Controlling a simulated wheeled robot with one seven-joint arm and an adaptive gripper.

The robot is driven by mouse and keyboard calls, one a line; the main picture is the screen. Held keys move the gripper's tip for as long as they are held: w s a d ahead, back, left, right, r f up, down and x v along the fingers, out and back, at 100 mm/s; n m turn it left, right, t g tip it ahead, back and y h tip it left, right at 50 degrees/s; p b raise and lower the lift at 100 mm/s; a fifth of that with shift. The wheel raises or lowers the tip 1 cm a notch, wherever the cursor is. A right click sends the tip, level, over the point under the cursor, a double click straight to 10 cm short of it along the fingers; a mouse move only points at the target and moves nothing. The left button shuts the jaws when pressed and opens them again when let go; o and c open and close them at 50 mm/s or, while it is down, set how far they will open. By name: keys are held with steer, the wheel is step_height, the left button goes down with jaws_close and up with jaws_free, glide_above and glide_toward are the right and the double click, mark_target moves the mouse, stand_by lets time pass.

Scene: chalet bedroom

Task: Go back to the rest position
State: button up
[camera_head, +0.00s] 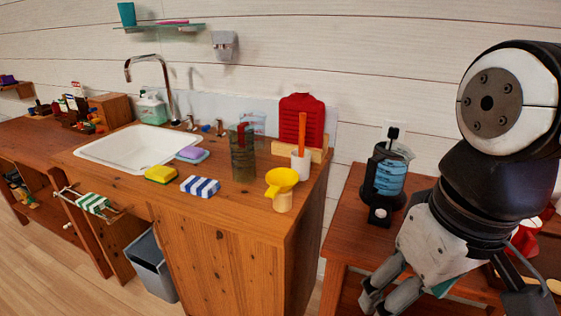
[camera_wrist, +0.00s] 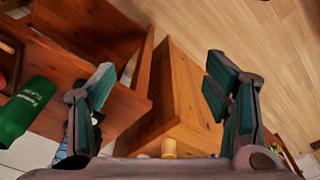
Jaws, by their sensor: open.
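My gripper (camera_head: 374,300) is at the lower right in the head view, below the bent arm and in front of the side table on the right. In the wrist view my gripper (camera_wrist: 160,78) shows two dark green finger pads spread wide apart. Nothing is between the fingers. Wooden furniture and floor lie beyond them.
The side table (camera_head: 348,215) holds a blue-and-black appliance (camera_head: 390,178). The wooden sink counter (camera_head: 230,205) bears a yellow funnel (camera_head: 282,180), sponges and a green container. A green cylinder (camera_wrist: 27,108) lies left of the fingers in the wrist view. Floor (camera_head: 50,270) shows lower left.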

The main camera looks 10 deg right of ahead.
steer(key=shift+s+a+f+m, duration=0.2)
steer(key=shift+s+f+m, duration=0.1)
steer(key=shift+s, duration=0.35)
steer(key=shift+s+a+f+m, duration=0.2)
steer(key=shift+s+m, duration=0.1)
steer(key=shift+s, duration=0.3)
steer(key=shift+r, duration=0.1)
